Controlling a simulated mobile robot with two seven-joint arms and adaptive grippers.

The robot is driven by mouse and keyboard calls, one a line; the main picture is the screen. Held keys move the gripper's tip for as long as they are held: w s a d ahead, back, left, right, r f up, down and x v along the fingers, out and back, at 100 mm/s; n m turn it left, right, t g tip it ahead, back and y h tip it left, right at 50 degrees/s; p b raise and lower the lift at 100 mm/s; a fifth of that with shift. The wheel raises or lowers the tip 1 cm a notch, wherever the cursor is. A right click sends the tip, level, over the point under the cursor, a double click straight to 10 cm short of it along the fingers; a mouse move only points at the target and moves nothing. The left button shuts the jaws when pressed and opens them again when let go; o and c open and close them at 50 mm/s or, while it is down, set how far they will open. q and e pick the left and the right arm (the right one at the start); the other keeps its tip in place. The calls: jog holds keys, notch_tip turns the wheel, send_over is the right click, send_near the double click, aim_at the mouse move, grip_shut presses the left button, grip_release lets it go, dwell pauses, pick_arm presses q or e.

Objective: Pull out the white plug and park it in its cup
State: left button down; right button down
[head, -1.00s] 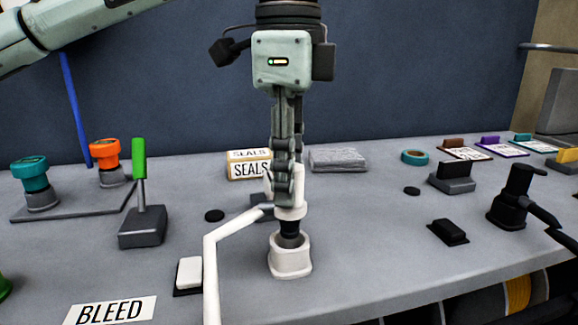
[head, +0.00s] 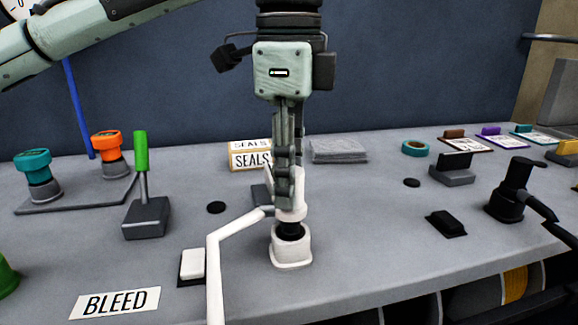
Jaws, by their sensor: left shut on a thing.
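My left gripper (head: 287,195) points straight down and is shut on the white plug (head: 291,213). The plug is upright, with a white collar above a dark lower part. A bent white line (head: 232,227) runs from the plug to the left and down out of view. The plug stands over a white cup (head: 292,252) on the bench, and its dark end is partly inside the cup's mouth. The fingers hide the plug's upper part. My right gripper is not in view.
A white switch (head: 192,264) and the BLEED label (head: 115,302) lie to the left. A green-handled lever (head: 141,160) stands further left. The SEALS boxes (head: 250,160) are behind. A black pump-shaped fixture (head: 513,188) and a black block (head: 446,223) are to the right.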

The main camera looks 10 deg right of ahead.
pick_arm(q)
jog(key=shift+f, duration=1.2)
dwell(0.4)
jog(key=c, duration=1.1)
grip_release()
jog(key=shift+r, duration=0.1)
notch_tip(320, 180, up, 12)
jog(key=shift+f, duration=0.1)
